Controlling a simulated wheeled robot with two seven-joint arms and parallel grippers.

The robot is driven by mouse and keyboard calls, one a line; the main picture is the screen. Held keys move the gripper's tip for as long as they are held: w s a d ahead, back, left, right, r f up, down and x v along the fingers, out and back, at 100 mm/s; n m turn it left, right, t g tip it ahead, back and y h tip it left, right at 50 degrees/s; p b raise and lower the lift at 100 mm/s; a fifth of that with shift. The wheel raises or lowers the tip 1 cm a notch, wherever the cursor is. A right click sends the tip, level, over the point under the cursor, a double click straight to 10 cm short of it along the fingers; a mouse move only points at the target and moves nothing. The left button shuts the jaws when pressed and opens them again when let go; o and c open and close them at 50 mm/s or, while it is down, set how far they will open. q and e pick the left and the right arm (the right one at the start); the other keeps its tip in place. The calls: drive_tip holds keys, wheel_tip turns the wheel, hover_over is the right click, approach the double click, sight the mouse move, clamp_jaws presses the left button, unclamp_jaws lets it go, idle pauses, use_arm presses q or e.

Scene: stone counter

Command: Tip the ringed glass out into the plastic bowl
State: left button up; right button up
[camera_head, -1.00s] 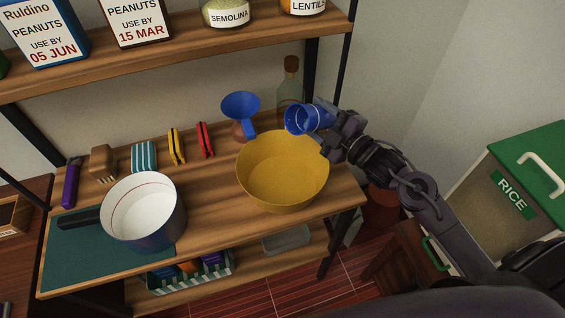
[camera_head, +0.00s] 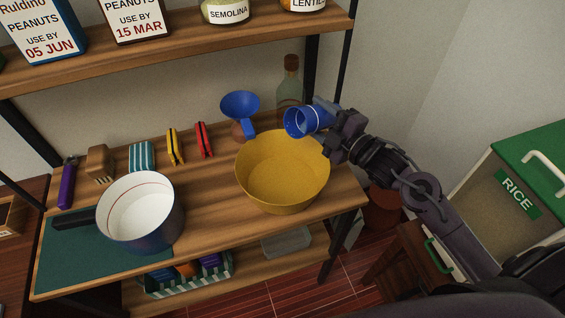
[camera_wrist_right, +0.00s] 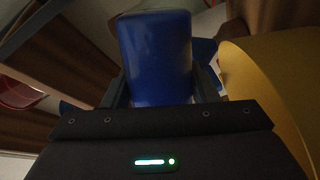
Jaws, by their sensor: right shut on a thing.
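The ringed glass (camera_head: 302,121) is blue with a pale ring near its mouth. My right gripper (camera_head: 328,121) is shut on it. The glass lies tilted on its side, mouth toward the left, above the back right rim of the plastic bowl. In the right wrist view the blue glass (camera_wrist_right: 157,58) sits between the fingers of my right gripper (camera_wrist_right: 160,88). The yellow plastic bowl (camera_head: 283,185) stands on the wooden shelf, and its visible inside looks empty. It also shows at the right in the wrist view (camera_wrist_right: 275,85). My left gripper is not in view.
A blue funnel (camera_head: 240,105) and a glass bottle (camera_head: 290,85) stand behind the bowl. A white-lined pot (camera_head: 140,215) stands on a green mat (camera_head: 75,265) at left. Clips (camera_head: 203,140) lie along the back. An upper shelf (camera_head: 180,60) overhangs the rear.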

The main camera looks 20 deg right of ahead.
drive_tip(key=shift+s+r+n, duration=0.1)
drive_tip(key=shift+s+n, duration=0.1)
drive_tip(key=shift+n, duration=0.1)
drive_tip(key=shift+w+a+b, duration=0.1)
drive_tip(key=shift+w+b, duration=0.1)
drive_tip(key=shift+b, duration=0.3)
drive_tip(key=shift+s+a+n+b, duration=0.25)
drive_tip(key=shift+s+n+b, duration=0.05)
drive_tip(key=shift+n, duration=0.1)
drive_tip(key=shift+w+f, duration=0.15)
drive_tip(key=shift+f, duration=0.05)
drive_tip(key=shift+a, duration=0.1)
drive_tip(key=shift+s+a+n+b, duration=0.1)
drive_tip(key=shift+s+n+b, duration=0.15)
drive_tip(key=shift+n+b, duration=0.05)
drive_tip(key=shift+w, duration=0.1)
